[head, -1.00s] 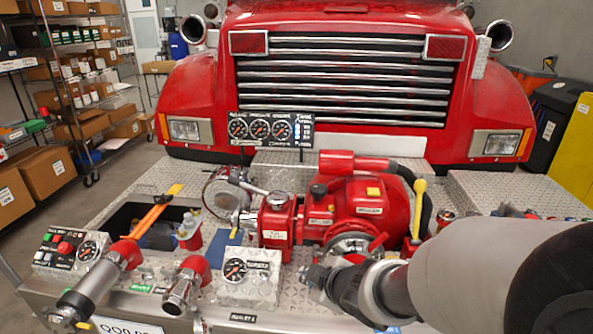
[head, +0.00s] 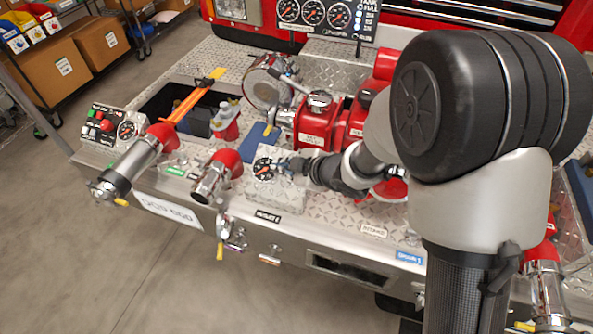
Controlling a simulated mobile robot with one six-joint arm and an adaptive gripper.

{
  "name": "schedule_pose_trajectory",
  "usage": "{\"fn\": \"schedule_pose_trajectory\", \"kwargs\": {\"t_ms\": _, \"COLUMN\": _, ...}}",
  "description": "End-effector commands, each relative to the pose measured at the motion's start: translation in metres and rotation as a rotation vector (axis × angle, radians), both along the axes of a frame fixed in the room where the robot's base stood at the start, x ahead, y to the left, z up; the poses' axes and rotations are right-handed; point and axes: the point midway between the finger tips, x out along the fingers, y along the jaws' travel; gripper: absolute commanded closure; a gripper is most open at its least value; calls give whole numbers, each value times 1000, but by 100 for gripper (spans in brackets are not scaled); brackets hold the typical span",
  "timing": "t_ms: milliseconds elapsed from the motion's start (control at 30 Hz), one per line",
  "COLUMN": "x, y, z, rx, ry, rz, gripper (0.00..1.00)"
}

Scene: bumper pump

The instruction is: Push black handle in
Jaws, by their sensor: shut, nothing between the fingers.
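My gripper (head: 288,164) is shut and empty. It points left from my arm, in front of the red pump (head: 335,125). Its tip overlaps the right side of the gauge block (head: 270,190) in the picture; I cannot tell whether it touches. A black knob (head: 367,97) sits on top of the pump, above and to the right of my gripper. I cannot tell whether this is the black handle of the task. My arm hides much of the pump and the deck on the right.
Two red-and-chrome nozzles, one on the left (head: 137,160) and one nearer the middle (head: 214,177), stick out over the bumper's front edge. A panel with gauges (head: 318,16) stands behind. Small valves (head: 232,232) hang at the front. The floor (head: 110,270) at front left is clear.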

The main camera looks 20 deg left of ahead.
Motion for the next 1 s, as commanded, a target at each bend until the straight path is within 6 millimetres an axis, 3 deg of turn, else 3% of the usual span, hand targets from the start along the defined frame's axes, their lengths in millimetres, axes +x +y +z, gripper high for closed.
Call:
{"fn": "schedule_pose_trajectory", "kwargs": {"t_ms": 100, "x": 11, "y": 3, "z": -19, "rx": -1, "ry": 1, "rz": -4, "gripper": 100}}
{"fn": "schedule_pose_trajectory", "kwargs": {"t_ms": 300, "x": 21, "y": 3, "z": -35, "rx": 0, "ry": 1, "rz": -2, "gripper": 100}}
{"fn": "schedule_pose_trajectory", "kwargs": {"t_ms": 767, "x": 25, "y": 2, "z": -39, "rx": -1, "ry": -1, "rz": -3, "gripper": 100}}
{"fn": "schedule_pose_trajectory", "kwargs": {"t_ms": 1000, "x": 47, "y": 0, "z": -82, "rx": -2, "ry": 4, "rz": -4, "gripper": 100}}
